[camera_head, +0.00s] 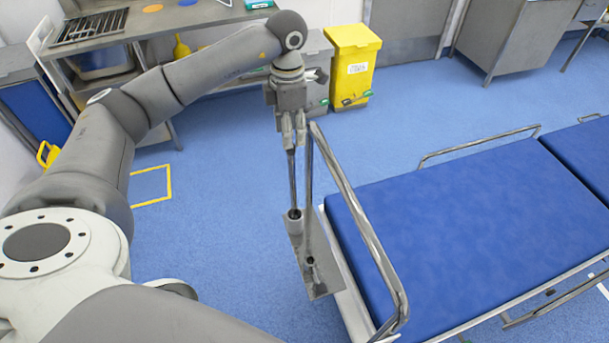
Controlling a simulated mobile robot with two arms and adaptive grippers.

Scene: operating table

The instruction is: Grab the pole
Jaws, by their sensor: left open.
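A thin dark upright pole (292,180) stands beside the head end of the blue bed. Its lower end meets a small cylindrical holder (294,214) on a grey metal plate (322,283). My left gripper (293,142) points down over the top of this pole with its fingers open. The fingers hide the pole's upper end, and I cannot tell whether they touch it. A second thin upright (309,190) stands just to the right, close to the fingers. My right gripper is not in view.
The bed's curved metal rail (355,215) rises close to the right of the gripper. The blue bed (465,230) fills the right side. A yellow bin (352,65) and a metal bench (100,32) stand behind. Blue floor (220,240) left of the pole is clear.

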